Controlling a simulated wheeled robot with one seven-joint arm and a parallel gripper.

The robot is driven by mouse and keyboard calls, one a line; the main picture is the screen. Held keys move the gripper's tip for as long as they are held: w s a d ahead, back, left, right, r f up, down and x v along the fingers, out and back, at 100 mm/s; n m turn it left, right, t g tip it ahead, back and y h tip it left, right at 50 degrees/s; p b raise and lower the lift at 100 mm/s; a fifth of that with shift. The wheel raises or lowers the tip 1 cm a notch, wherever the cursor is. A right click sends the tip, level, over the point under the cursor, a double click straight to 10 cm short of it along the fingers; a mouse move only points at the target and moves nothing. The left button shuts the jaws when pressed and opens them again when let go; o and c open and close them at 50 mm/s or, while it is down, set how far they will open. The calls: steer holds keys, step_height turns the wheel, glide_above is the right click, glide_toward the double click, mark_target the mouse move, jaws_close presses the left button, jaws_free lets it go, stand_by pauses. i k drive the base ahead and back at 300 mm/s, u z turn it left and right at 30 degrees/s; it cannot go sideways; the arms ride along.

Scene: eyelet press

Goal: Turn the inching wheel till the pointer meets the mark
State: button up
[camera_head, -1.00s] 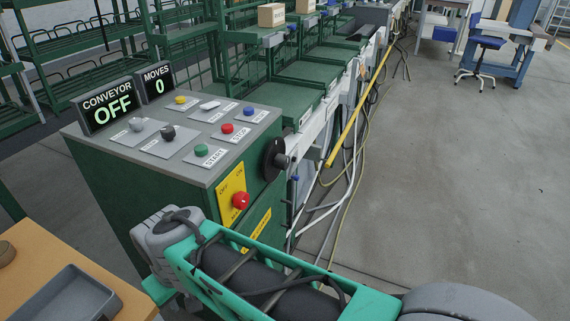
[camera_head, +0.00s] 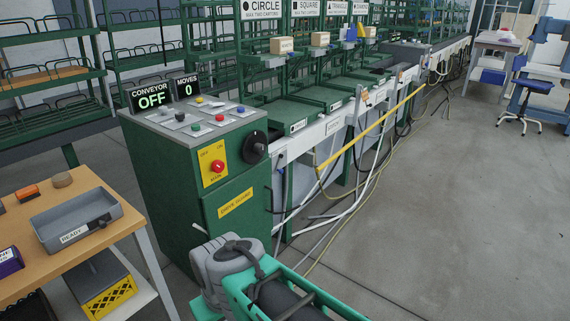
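No pointer or mark can be made out. Part of my own arm shows at the bottom, in front of the cabinet and apart from the wheel. My gripper is not in view.
A wooden bench (camera_head: 95,238) with a grey READY tray (camera_head: 75,222) stands at the left. A conveyor line (camera_head: 325,115) runs back from the cabinet, with cables and a yellow pole (camera_head: 372,124) beside it. A blue stool (camera_head: 532,86) stands far right. The right floor is clear.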

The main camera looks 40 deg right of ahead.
mark_target(254, 147)
steer(key=z, duration=0.25)
steer(key=i, duration=1.25)
steer(key=u, duration=0.05)
